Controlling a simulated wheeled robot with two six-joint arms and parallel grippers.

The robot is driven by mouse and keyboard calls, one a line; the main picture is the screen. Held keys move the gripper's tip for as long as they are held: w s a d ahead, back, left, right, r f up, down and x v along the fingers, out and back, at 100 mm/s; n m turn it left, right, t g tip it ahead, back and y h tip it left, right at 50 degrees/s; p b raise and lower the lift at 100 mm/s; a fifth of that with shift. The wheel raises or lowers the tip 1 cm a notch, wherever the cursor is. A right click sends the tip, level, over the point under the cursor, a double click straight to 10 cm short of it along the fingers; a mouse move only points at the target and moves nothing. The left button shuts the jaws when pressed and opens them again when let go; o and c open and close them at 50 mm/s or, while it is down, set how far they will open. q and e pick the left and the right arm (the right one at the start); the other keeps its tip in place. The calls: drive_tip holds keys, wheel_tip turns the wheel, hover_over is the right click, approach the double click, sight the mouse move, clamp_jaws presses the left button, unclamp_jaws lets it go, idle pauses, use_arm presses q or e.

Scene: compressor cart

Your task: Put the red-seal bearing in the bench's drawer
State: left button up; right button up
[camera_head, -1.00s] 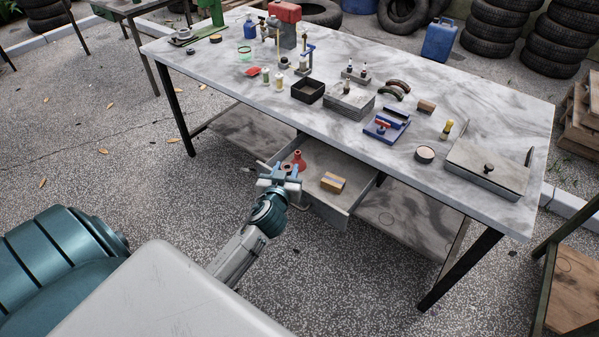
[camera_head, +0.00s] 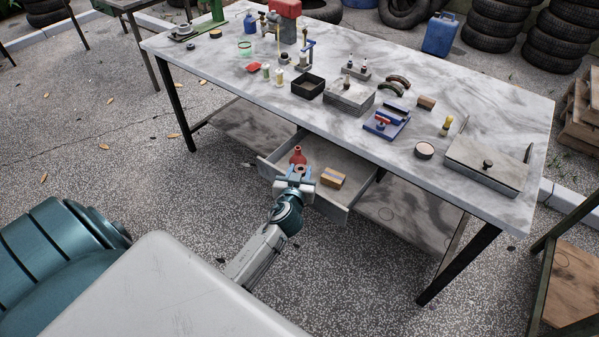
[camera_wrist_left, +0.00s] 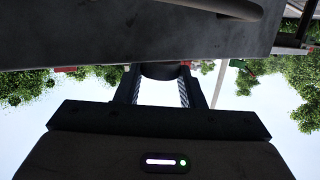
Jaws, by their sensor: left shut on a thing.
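My left gripper (camera_head: 294,182) is at the front edge of the bench's open drawer (camera_head: 346,207), beside the red can. In the left wrist view its two fingers (camera_wrist_left: 165,85) are shut on a dark, round-edged thing, the red-seal bearing (camera_wrist_left: 164,71) by its shape; no red seal shows on it. The drawer stands pulled out under the bench top. A dark flat panel with a curved handle, apparently the drawer front, fills the top of the left wrist view (camera_wrist_left: 120,35). My right gripper is not in view.
In the drawer stand a red can (camera_head: 298,156) and a cardboard box with a blue band (camera_head: 332,178). Free drawer floor lies behind them.

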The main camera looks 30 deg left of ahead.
use_arm(q)
drive_tip(key=shift+f+b, duration=0.55)
drive_tip(key=o, duration=1)
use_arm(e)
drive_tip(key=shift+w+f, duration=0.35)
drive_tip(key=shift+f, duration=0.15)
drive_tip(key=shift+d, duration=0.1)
